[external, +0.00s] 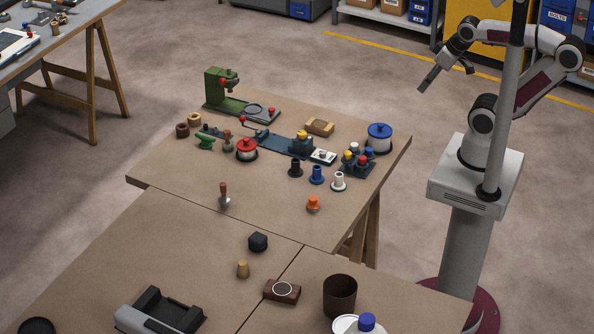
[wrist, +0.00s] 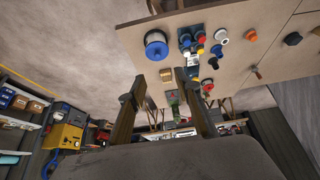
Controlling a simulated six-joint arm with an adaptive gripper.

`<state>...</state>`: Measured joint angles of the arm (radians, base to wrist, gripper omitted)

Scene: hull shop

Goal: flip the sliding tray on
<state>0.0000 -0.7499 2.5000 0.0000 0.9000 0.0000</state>
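I cannot tell for certain which part is the sliding tray. A green press-like stand (external: 222,92) stands at the far edge of the table, with a grey plate (external: 262,113) in front bearing a round dish and a red knob. Near it is a long dark-blue rail device (external: 275,143) with a red-balled lever (external: 243,120) at its left end and a yellow-topped block on it. A small white plate with black marks (external: 323,157) lies at its right end. My gripper (external: 447,80) is open and empty, raised off the table's right side; its spread fingers also show in the wrist view (wrist: 160,75).
A blue-topped spool (external: 379,138), a red-topped spool (external: 247,149), a wooden block (external: 319,127) and a cluster of coloured knobs (external: 358,163) surround the devices. Several pegs stand in front. The table's middle is mostly clear around a wooden-handled tool (external: 224,195).

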